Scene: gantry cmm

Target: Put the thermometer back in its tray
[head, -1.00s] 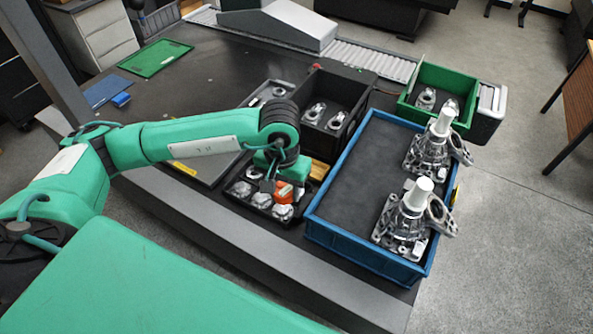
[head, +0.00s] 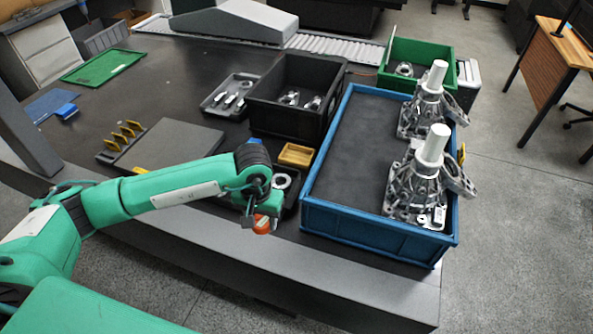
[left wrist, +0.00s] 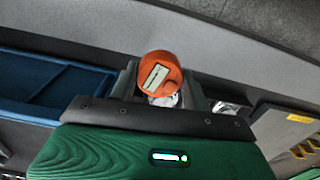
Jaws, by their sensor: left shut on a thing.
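The thermometer is an orange round-headed device (head: 263,224) with a small pale display, which shows clearly in the left wrist view (left wrist: 160,75). My left gripper (head: 262,212) is shut on it and holds it near the table's front edge; in the left wrist view the fingers (left wrist: 160,88) stand on both sides of it. A low black tray (head: 291,199) lies behind and to the right of the gripper, partly hidden by the arm; a pale ring-shaped part (head: 282,181) is in it. I cannot tell which tray is the thermometer's. My right gripper is not in view.
A blue bin (head: 375,230) with two large metal castings stands to the right. Behind are a small yellow tray (head: 296,154), a black bin (head: 285,120), a dark tray (head: 213,108) with small parts and a green bin (head: 400,80).

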